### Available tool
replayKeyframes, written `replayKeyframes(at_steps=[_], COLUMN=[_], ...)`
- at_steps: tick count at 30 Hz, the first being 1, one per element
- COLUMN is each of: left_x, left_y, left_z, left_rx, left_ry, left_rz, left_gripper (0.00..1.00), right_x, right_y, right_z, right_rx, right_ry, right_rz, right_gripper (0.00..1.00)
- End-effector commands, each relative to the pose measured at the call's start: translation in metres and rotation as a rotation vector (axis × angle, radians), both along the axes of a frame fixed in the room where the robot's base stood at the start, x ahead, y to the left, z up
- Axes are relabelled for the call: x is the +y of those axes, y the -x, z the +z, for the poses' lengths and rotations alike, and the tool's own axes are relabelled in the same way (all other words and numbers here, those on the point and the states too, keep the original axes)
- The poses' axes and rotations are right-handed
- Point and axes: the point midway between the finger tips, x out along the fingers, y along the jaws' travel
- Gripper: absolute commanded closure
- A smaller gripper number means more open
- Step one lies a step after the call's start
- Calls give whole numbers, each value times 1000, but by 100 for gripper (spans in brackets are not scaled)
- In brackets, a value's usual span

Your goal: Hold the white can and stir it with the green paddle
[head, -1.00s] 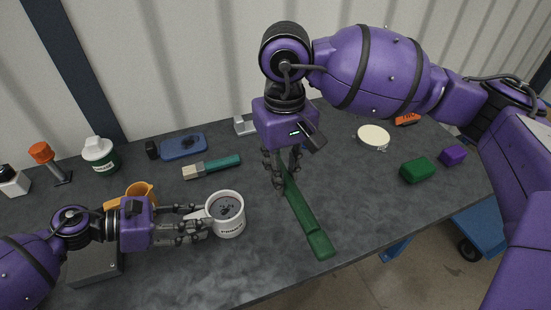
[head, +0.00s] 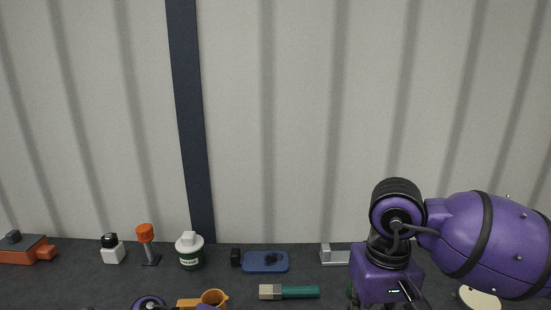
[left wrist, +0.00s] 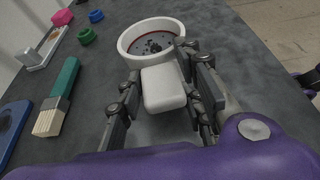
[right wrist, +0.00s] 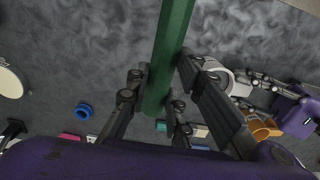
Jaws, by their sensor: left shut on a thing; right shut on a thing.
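The white can (left wrist: 127,42), open at the top with dark specked contents, stands upright in the left wrist view. My left gripper (left wrist: 163,80) is shut on its white block-shaped handle (left wrist: 164,92). The can also shows in the right wrist view (right wrist: 237,84), right of my right gripper's fingers. My right gripper (right wrist: 160,78) is shut on the green paddle (right wrist: 172,40), which runs up out of the top of that view. The paddle is apart from the can there. The can and both grippers' fingertips are below the head view's edge.
A brush (head: 290,292), blue tray (head: 265,262), green-and-white canister (head: 190,252), orange-topped piece (head: 146,236), white bottle (head: 112,250) and orange tool (head: 25,250) line the table's back. An orange mug (head: 214,297) is at the bottom edge. A corrugated wall (head: 300,120) stands behind.

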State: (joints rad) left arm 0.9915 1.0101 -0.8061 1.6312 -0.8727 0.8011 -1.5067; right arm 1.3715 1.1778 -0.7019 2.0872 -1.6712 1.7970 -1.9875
Motion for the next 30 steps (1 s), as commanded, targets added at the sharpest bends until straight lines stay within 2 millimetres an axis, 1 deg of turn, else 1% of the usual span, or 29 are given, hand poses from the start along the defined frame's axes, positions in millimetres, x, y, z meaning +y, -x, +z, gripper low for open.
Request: replayKeyframes(at_steps=[1, 2, 3, 7, 16, 20, 23, 30], left_x=[1, 1, 1, 1, 1, 8, 23, 71], left_y=[2, 2, 2, 2, 1, 0, 0, 1], left_z=[-5, -5, -5, -3, -1, 1, 7, 26], left_rx=[6, 6, 6, 4, 1, 1, 2, 2], left_ry=[-6, -6, -6, -4, -2, -2, -4, -5], left_rz=[-1, -1, -1, -2, -1, 2, 2, 2], left_gripper=[100, 100, 61, 44, 43, 43, 43, 43], right_x=[0, 0, 0, 0, 0, 0, 0, 0], right_y=[0, 0, 0, 0, 0, 0, 0, 0], right_z=[0, 0, 0, 0, 0, 0, 0, 0], right_rx=[0, 0, 0, 0, 0, 0, 0, 0], right_ry=[0, 0, 0, 0, 0, 0, 0, 0], right_rz=[0, 0, 0, 0, 0, 0, 0, 0], right_gripper=[100, 100, 100, 100, 100, 100, 100, 100])
